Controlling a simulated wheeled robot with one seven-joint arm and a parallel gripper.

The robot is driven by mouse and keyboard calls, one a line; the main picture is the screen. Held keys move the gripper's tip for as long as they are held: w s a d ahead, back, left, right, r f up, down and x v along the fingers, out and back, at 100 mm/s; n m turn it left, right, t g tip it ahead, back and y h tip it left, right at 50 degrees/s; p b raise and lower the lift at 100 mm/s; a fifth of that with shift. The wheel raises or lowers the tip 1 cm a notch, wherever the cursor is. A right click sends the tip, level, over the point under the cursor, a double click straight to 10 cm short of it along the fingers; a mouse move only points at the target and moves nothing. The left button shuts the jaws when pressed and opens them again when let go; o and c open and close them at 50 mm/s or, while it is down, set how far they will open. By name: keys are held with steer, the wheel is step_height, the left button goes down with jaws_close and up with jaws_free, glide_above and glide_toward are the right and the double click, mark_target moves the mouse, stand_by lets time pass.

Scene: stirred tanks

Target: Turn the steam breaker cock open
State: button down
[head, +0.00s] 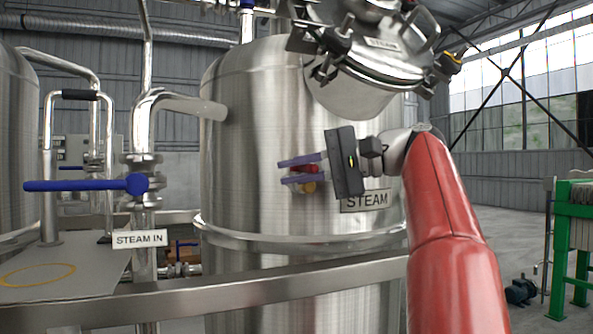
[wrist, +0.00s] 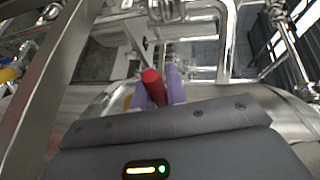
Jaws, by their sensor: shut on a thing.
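The steam breaker cock has a small red handle (head: 299,169) and a brass-yellow body (head: 309,187), on the front of the steel tank. My gripper (head: 284,172) reaches in from the right, its two purple fingers one above the other in the head view. The fingers are shut on the red handle. In the wrist view the red handle (wrist: 153,86) shows between the purple fingers, with a bit of brass (wrist: 127,101) at the left. The fingers partly hide the cock, so its exact angle cannot be told.
A "STEAM" plate (head: 366,200) is on the tank (head: 250,130) behind my gripper. A blue lever (head: 80,185) on the "STEAM IN" pipe stands to the left. A steel rail (head: 270,285) crosses below. The tank's hatch (head: 375,60) is above.

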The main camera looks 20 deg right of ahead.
steer(key=shift+f, duration=0.1)
steer(key=c, duration=1.4)
jaws_free()
steer(key=v, duration=0.7)
steer(key=shift+s+d, duration=0.15)
steer(key=shift+d, duration=0.2)
